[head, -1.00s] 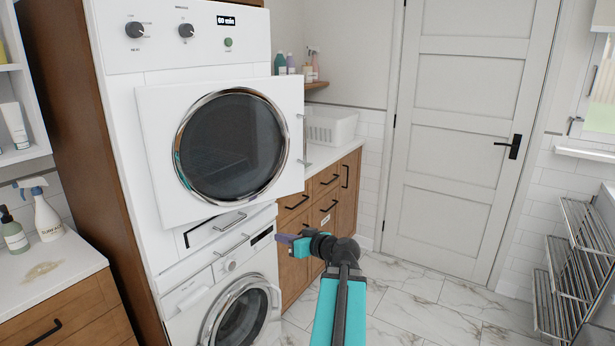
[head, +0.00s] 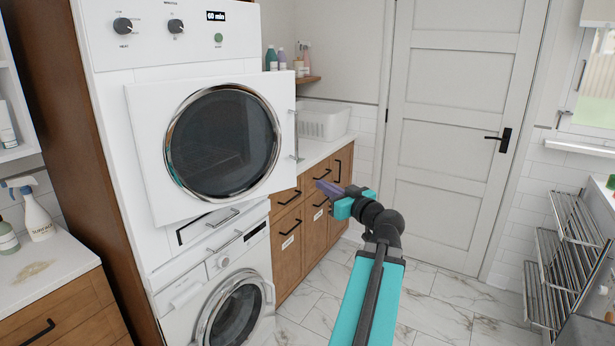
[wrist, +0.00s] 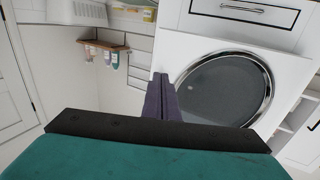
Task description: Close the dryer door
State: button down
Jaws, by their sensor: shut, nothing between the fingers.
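The white dryer door (head: 145,115) with its round dark window is on the upper machine in the head view. It stands ajar, its right side out from the dryer body (head: 105,60). Its metal handle (head: 296,135) is on the right edge. My gripper (head: 322,188) is right of the door and a little below the handle, apart from it in the picture. In the wrist view, the picture is turned over; the purple fingers (wrist: 162,98) are together, and the door (wrist: 185,55) is behind and right of them. The fingers appear empty.
A washer (head: 185,318) stands below the dryer. Wooden cabinets (head: 288,240) with a counter and a white basket (head: 322,122) are right of the machines. A wire rack (head: 560,265) is at far right. Marble floor between is clear.

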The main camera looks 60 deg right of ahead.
jog(key=p, duration=0.4)
send_near(293, 168)
jog(key=x, duration=0.4)
jog(key=shift+w+d+r, duration=0.1)
jog(key=shift+d, duration=0.1)
jog(key=shift+x, duration=1.05)
jog(key=shift+w, duration=0.15)
